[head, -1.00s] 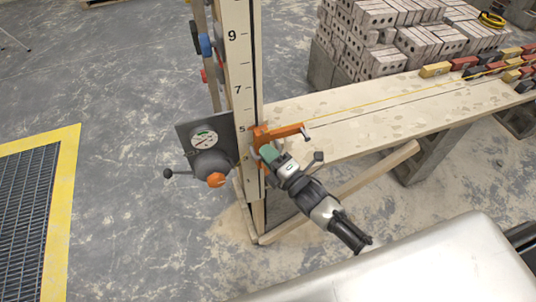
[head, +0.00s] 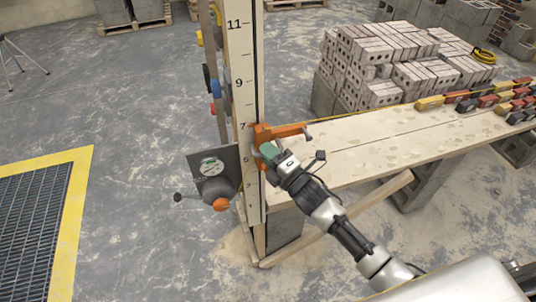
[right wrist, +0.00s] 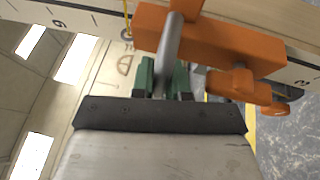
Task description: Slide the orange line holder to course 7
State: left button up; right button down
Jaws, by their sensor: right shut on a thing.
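The orange line holder (head: 286,131) sits on the upright numbered pole (head: 243,75), its arm pointing right over the bench. Its body is about level with the printed 7, perhaps slightly below; the exact mark is hard to read. My right gripper (head: 269,151), with green fingertips, is shut on the holder from the front right. In the right wrist view, the green fingers (right wrist: 163,76) are at a grey metal rod just below the orange holder (right wrist: 215,42). The exact grip is partly hidden. An orange knob (right wrist: 236,84) shows on the right. My left gripper is not in view.
Stacked grey bricks (head: 390,60) stand behind the bench.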

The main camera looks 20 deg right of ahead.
jog(key=shift+r, duration=0.1)
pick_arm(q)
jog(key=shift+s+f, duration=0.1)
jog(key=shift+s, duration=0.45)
pick_arm(e)
jog(key=c, duration=1.1)
grip_release()
jog(key=shift+s+d+f, duration=0.15)
jog(key=shift+s+f, duration=0.15)
pick_arm(q)
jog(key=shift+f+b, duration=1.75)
jog(key=shift+b, duration=0.05)
pick_arm(e)
jog(key=shift+v, duration=5.1)
jog(key=shift+r, duration=0.15)
